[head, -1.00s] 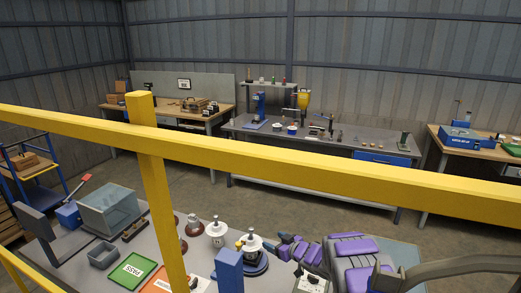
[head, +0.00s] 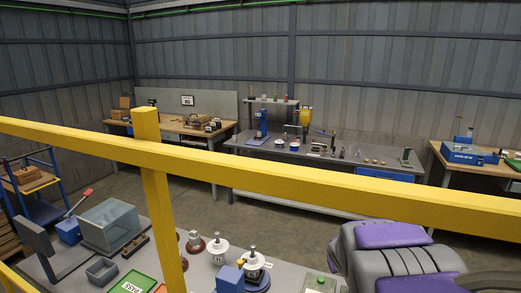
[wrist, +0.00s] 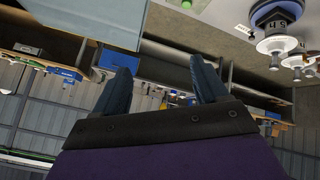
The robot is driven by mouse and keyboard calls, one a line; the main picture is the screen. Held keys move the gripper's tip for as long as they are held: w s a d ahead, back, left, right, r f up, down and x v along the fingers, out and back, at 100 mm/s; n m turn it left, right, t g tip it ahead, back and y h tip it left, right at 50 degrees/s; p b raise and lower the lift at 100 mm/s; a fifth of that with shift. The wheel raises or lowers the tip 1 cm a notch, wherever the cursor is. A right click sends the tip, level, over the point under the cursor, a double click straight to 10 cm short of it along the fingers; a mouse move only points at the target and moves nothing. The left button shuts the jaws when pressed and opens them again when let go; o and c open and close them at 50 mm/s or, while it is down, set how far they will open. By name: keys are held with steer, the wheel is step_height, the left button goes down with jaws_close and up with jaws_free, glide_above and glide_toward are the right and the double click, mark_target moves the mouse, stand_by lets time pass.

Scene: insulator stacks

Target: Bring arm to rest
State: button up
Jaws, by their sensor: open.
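My gripper (wrist: 161,66) shows in the wrist view with two dark fingers spread apart and nothing between them. My purple and grey arm fills the lower right of the head view, above the right part of the near table (head: 222,279). The fingers are not clear in the head view. White insulators (head: 216,250) stand on the near table, left of my arm. Insulators (wrist: 277,46) also show at the upper right of the wrist view, apart from the fingers. The wrist picture looks upside down.
A yellow rail (head: 290,173) crosses in front, with a post (head: 162,215). The near table holds a clear box (head: 112,225), a grey bin (head: 101,271) and a green PASS tray (head: 147,278). Workbenches (head: 262,146) stand along the back. Open floor (head: 290,220) lies between.

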steer(key=s+a+g+y, duration=0.1)
steer(key=s+a+g, duration=0.2)
steer(key=s, duration=1.1)
steer(key=s+a+r+m+g+y, duration=0.1)
steer(key=s+a+g, duration=0.2)
steer(key=s, duration=1.1)
steer(key=s+a+r+g+y, duration=0.1)
steer(key=s+a+g, duration=0.2)
steer(key=s, duration=1.2)
steer(key=shift+a+b, duration=0.3)
steer(key=shift+a, duration=0.5)
